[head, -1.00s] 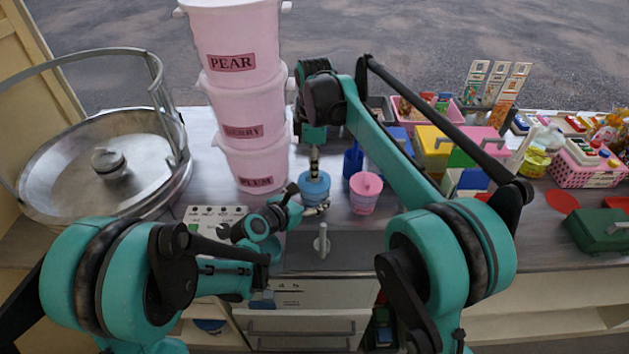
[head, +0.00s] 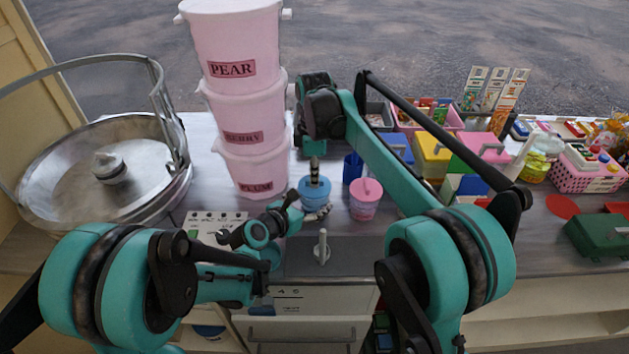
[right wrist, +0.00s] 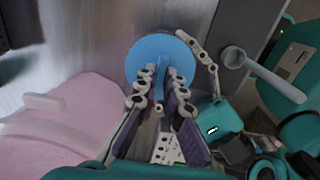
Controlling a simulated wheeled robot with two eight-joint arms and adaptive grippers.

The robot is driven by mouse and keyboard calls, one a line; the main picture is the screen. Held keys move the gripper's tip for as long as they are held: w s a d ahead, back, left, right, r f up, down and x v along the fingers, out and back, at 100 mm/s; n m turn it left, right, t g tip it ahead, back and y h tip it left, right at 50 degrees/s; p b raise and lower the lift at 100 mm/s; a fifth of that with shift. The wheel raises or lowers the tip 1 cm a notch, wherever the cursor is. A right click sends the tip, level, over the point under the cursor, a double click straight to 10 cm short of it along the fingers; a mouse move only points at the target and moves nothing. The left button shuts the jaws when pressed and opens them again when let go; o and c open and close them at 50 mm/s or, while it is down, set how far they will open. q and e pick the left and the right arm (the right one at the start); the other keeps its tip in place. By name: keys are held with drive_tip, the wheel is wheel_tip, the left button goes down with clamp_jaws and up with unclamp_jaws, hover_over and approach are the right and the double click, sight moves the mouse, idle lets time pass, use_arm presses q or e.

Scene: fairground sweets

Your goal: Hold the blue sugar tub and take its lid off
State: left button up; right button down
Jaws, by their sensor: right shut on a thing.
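The blue sugar tub (head: 315,196) stands upright on the counter at the centre of the head view. Its round blue lid (right wrist: 152,52) fills the space beyond my right fingers in the right wrist view. The lid appears seated on the tub. My left gripper (head: 308,210) is low at the tub's front, one finger (right wrist: 208,62) beside its wall. Its other finger is hidden, so its closure is unclear.
A pink tub (head: 365,198) stands close right of the blue one, with a dark blue container (head: 353,166) behind. Stacked pink buckets (head: 255,170) stand at left, beside a large metal bowl (head: 60,190). A metal tap-like post (head: 322,247) stands in front.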

wheel_tip(320, 180, up, 15)
drive_tip(key=shift+f, duration=0.15)
idle(0.5)
use_arm(q)
drive_tip(key=shift+f, duration=0.1)
use_arm(e)
drive_tip(key=shift+f, duration=0.1)
use_arm(q)
drive_tip(key=shift+f+b, duration=0.45)
use_arm(e)
drive_tip(key=shift+f, duration=0.4)
use_arm(q)
drive_tip(key=o, duration=1)
drive_tip(key=shift+c, duration=0.2)
